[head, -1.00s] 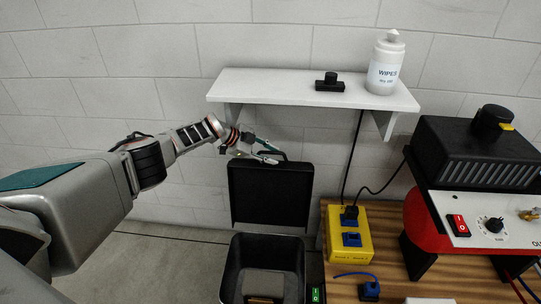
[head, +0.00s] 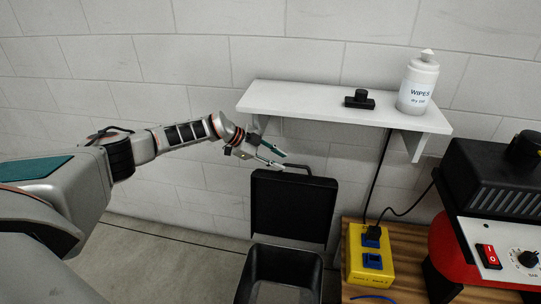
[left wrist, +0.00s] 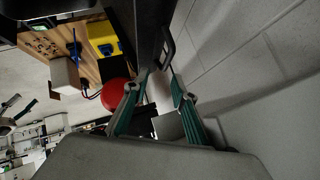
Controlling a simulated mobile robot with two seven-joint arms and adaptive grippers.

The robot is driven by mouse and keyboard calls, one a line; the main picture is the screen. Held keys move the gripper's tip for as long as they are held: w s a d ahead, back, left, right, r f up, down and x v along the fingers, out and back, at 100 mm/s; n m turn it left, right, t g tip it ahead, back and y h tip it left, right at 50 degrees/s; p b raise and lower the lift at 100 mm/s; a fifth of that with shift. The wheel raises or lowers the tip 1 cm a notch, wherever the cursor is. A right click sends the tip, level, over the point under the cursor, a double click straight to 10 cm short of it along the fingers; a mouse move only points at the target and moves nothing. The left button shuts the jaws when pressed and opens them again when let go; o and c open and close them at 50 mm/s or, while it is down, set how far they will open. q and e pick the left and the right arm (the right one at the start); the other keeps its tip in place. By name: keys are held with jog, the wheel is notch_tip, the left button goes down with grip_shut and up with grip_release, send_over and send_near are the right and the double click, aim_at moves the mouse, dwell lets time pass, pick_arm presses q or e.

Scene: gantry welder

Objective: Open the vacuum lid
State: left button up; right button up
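The black vacuum lid (head: 292,206) stands upright, swung open above the black vacuum body (head: 248,275) in the head view. Its dark handle (head: 308,169) sticks up at the top edge and also shows in the left wrist view (left wrist: 168,46). My left gripper (head: 283,159) is at the upper left of the lid, close to the handle. Its teal fingers are apart with nothing seen between them; the left wrist view (left wrist: 160,78) shows the gap too. Whether a finger touches the lid I cannot tell.
A white shelf (head: 330,108) on the wall carries a wipes bottle (head: 418,85) and a black knob piece (head: 360,99). A yellow box (head: 371,258) sits on the wooden table (head: 415,268) at right, beside a red and black machine (head: 490,190). Floor at left is clear.

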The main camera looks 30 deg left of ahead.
pick_arm(q)
jog(key=shift+v, duration=1.85)
jog(key=shift+d, duration=0.1)
jog(key=s+d+f+n+t+h, duration=0.1)
jog(key=s+d+f+h, duration=0.15)
jog(key=s+d, duration=0.45)
jog(key=s+d+f+n+t+h, duration=0.1)
jog(key=s+d+f+t, duration=0.2)
jog(key=d, duration=0.9)
jog(key=s+d+f+n+h, duration=0.15)
jog(key=s+d+f, duration=0.3)
jog(key=d, duration=0.45)
jog(key=s+a+f+n+y, duration=0.3)
jog(key=s+f, duration=0.1)
jog(key=s, duration=0.3)
jog(key=s+a+f+n+y, duration=0.3)
jog(key=s+a, duration=0.1)
jog(key=s, duration=0.4)
jog(key=s+a+f+n+y, duration=0.3)
jog(key=s+a+f+y, duration=0.1)
jog(key=s, duration=0.4)
jog(key=shift+s+a+f, duration=0.25)
jog(key=shift+f, duration=0.05)
